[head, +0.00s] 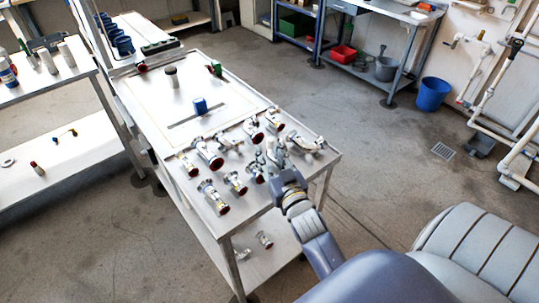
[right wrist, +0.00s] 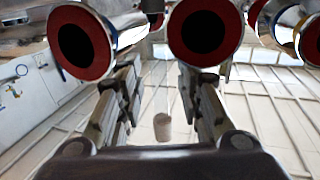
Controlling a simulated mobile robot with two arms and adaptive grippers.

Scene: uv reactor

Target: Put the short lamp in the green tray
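Several silver lamp-like pieces with dark red ends lie on the near half of the metal table; a shorter one (head: 236,183) is near the front middle, but I cannot tell for sure which is the short lamp. My right gripper (head: 272,158) is over the table's front right, among these pieces. In the right wrist view its two fingers (right wrist: 160,85) stand apart with nothing gripped; a red-ended piece (right wrist: 205,32) shows just beyond them. A green container (head: 295,24) sits on the back shelf; I cannot tell if it is the green tray. My left gripper is not in view.
The metal table (head: 150,95) has clear room around a blue cylinder (head: 200,106). A side table (head: 40,88) with bottles stands left. A red bin (head: 342,54) is on a rear shelf, and a blue bucket (head: 432,94) stands on the floor.

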